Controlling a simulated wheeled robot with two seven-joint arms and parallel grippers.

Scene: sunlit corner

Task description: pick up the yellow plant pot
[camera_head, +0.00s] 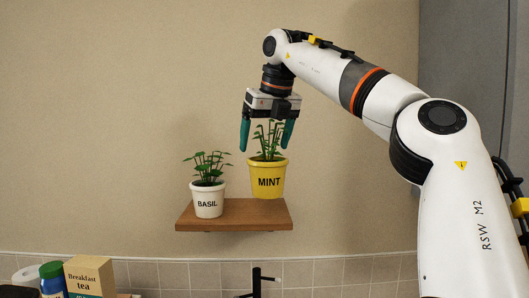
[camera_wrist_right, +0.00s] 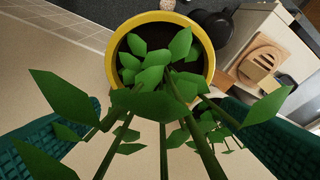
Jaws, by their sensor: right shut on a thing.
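The yellow plant pot (camera_head: 267,181), marked MINT, is upright over the right part of a wooden shelf (camera_head: 235,218). Its base lines up with the shelf's back edge; I cannot tell whether it touches. My right gripper (camera_head: 267,143) comes down from above, its green fingers on either side of the mint plant. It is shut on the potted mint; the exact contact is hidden. In the right wrist view, the yellow rim (camera_wrist_right: 207,55) shows beyond the leaves, between the fingers. My left gripper is not in view.
A white pot (camera_head: 207,203) marked BASIL stands just left of the yellow pot on the shelf. Below left are a tea box (camera_head: 90,277) and a green-lidded jar (camera_head: 52,271). A black tap (camera_head: 257,281) stands below the shelf. The wall above left is clear.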

